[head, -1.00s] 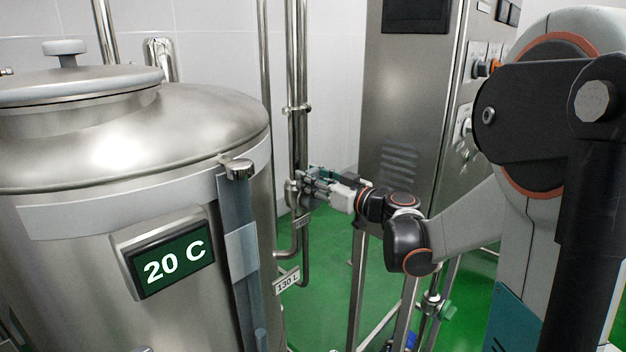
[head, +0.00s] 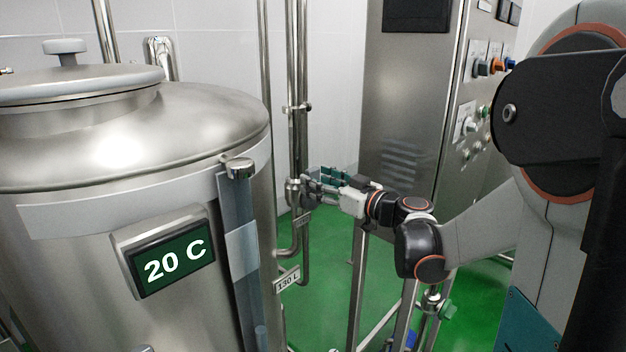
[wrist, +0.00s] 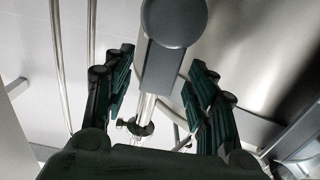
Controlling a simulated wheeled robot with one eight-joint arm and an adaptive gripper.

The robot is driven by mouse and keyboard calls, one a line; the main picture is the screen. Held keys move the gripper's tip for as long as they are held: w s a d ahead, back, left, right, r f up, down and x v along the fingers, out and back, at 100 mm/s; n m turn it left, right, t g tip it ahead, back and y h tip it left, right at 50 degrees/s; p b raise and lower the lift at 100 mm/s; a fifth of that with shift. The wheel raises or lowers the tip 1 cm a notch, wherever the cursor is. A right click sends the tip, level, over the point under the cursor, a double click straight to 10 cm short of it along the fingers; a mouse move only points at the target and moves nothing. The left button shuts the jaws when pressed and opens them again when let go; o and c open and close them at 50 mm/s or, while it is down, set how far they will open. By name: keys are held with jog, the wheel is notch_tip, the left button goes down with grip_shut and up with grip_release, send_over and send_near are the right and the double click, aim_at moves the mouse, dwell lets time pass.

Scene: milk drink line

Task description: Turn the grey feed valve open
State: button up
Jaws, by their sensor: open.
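The grey feed valve (head: 293,191) sits on the upright steel pipe just right of the tank, partly hidden by my fingers in the head view. In the wrist view its grey handle (wrist: 175,22) has a rounded end and a flat bar. My gripper (wrist: 165,60) is open, with one dark green finger on each side of the handle bar, and gaps show between the bar and both fingers. My gripper also shows in the head view (head: 311,186), reaching left to the valve. Whether the handle has been turned is hard to tell.
A large steel tank (head: 130,135) with a "20 C" display (head: 175,266) fills the left. A steel control cabinet (head: 405,110) stands behind my arm. Upright pipes (head: 297,70) run close by my gripper. A "130 L" tag (head: 287,280) hangs below; green floor (head: 330,300) shows.

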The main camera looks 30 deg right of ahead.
jog(key=v, duration=0.9)
jog(key=shift+s, duration=0.15)
jog(key=shift+r, duration=0.1)
